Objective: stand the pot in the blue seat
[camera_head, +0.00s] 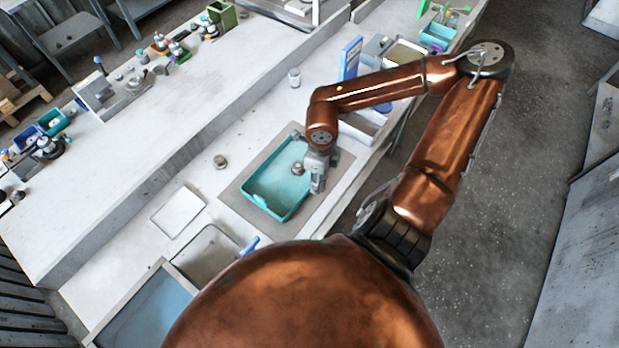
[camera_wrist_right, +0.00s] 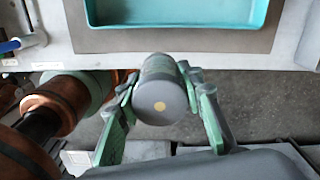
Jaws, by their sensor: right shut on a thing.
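My right gripper (camera_head: 306,169) is above the right side of the teal tray (camera_head: 251,184). In the right wrist view my right gripper (camera_wrist_right: 160,88) is shut on a grey cylindrical pot (camera_wrist_right: 161,103) with a yellow dot on its near end. The green-padded fingers press its two sides. In the head view the small grey round thing at the fingertips appears to be this pot (camera_head: 297,168); it is held clear of the tray floor. No blue seat can be made out with certainty. My left gripper is not in view.
The tray lies on a grey mat (camera_head: 232,191). A small grey can (camera_head: 220,161) stands left of it, and a white jar (camera_head: 294,77) behind. A blue-floored bin (camera_head: 150,312) is at front left.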

